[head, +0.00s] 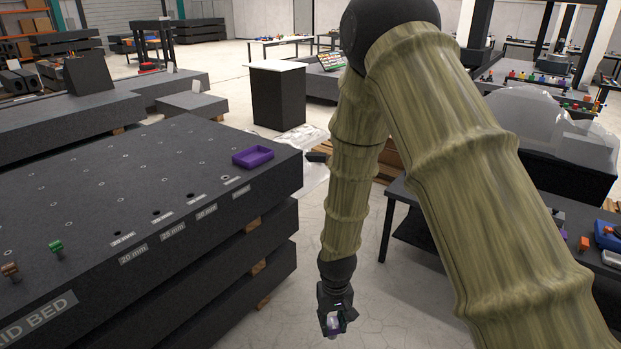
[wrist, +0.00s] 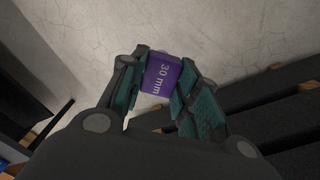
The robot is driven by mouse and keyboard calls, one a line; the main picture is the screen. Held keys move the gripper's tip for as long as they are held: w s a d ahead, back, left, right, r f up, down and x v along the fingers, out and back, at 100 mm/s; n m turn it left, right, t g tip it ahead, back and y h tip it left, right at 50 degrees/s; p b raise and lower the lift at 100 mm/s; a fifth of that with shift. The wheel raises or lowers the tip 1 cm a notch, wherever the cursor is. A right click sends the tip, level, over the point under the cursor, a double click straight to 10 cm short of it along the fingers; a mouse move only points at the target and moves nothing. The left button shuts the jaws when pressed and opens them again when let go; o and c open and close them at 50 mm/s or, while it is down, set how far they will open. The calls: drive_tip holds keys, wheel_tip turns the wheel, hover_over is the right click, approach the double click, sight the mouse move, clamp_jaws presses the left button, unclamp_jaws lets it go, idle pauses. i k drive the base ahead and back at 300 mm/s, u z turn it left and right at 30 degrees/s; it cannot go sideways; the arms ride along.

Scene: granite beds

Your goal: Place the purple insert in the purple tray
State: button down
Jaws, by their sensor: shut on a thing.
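The purple tray (head: 253,157) lies on top of the dark granite bed, near its far right corner. It looks empty. My gripper (head: 333,322) hangs low over the floor, to the right of the bed and well apart from the tray. In the wrist view my gripper (wrist: 163,85) is shut on the purple insert (wrist: 161,75), which is marked "30 mm". In the head view the insert is small and mostly hidden by the fingers. The tray does not show in the wrist view.
The granite bed (head: 120,195) has a row of labelled holes along its right edge. A green piece (head: 56,249) and a brown piece (head: 10,270) stand at its left front. A dark table (head: 400,195) with several small parts stands to the right. Bare floor lies between.

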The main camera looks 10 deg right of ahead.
sight(253, 157)
drive_tip(key=z, duration=0.55)
drive_tip(key=i, duration=1.95)
drive_tip(key=u, duration=0.85)
